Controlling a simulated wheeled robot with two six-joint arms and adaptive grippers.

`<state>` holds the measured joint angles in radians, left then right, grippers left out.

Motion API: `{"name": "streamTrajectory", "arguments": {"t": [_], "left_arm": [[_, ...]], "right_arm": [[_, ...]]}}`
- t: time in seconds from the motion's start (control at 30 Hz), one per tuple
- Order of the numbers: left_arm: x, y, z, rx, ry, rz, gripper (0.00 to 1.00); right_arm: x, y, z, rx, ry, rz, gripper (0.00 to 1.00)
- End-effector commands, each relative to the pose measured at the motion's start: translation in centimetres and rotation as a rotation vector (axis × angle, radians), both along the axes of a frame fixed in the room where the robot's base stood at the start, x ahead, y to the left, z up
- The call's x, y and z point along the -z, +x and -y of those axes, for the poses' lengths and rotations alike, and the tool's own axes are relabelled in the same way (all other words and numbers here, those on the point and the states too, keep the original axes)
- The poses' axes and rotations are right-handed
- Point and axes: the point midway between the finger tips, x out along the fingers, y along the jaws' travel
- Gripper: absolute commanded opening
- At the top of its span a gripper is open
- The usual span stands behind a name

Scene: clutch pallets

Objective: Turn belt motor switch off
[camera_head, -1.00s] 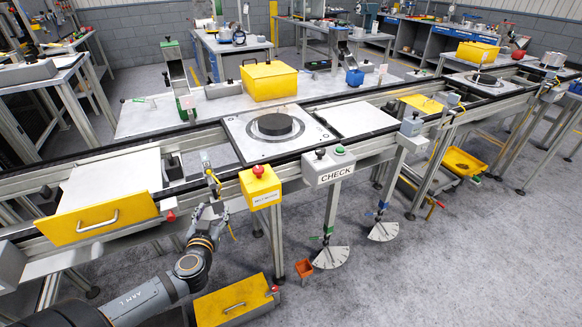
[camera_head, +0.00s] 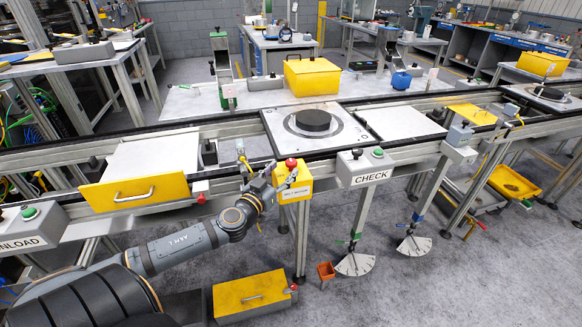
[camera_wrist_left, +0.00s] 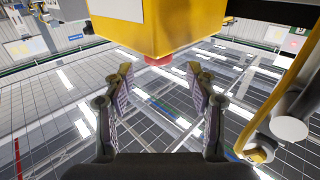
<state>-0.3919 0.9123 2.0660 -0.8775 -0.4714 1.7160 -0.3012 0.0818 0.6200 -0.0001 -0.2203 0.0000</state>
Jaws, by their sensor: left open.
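The belt motor switch is a small yellow box (camera_head: 302,189) with a white label on its front and a red knob (camera_head: 291,163) on top. It is mounted on the near rail of the conveyor. My left gripper (camera_head: 278,180) is at the box's left front side, its fingers pointing toward it. In the left wrist view the yellow box (camera_wrist_left: 150,25) hangs at the top, upside down, with the red knob (camera_wrist_left: 158,60) between and just beyond the spread fingertips (camera_wrist_left: 160,84). The fingers are open and empty. I cannot tell whether they touch the box.
A CHECK box (camera_head: 365,168) with two buttons is right of the switch on the same rail. A yellow-fronted drawer panel (camera_head: 130,194) is to the left. A pallet with a black disc (camera_head: 313,121) sits on the conveyor behind. A yellow case (camera_head: 251,296) is on the floor below.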

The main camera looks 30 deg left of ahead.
Motion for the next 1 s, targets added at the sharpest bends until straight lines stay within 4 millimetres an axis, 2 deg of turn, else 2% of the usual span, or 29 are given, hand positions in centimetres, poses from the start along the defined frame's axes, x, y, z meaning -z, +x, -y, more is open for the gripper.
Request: {"name": "streamTrajectory", "arguments": {"t": [0.1, 0.3, 0.47, 0.73, 1.0], "left_arm": [[-0.4, 2.1, -0.3, -0.006, -0.010, 0.005, 0.57], [-0.6, 4.6, -0.4, -0.002, -0.006, 0.002, 0.57], [-0.3, 5.5, -0.3, 0.002, -0.003, 0.002, 0.57], [-0.1, 5.6, -0.3, 0.003, -0.001, 0.001, 0.57], [-0.1, 5.6, -0.3, 0.003, 0.000, 0.001, 0.21]], "right_arm": [[-0.3, 0.0, 0.0, 0.000, 0.000, 0.000, 0.40], [-1.8, 0.1, 0.0, 0.000, 0.000, 0.002, 0.40], [-2.1, 0.1, 0.0, 0.000, 0.000, 0.002, 0.40], [-2.0, 0.2, -0.1, 0.000, 0.001, 0.002, 0.40], [-2.0, 0.1, -0.3, 0.001, 0.003, 0.002, 0.40]]}}
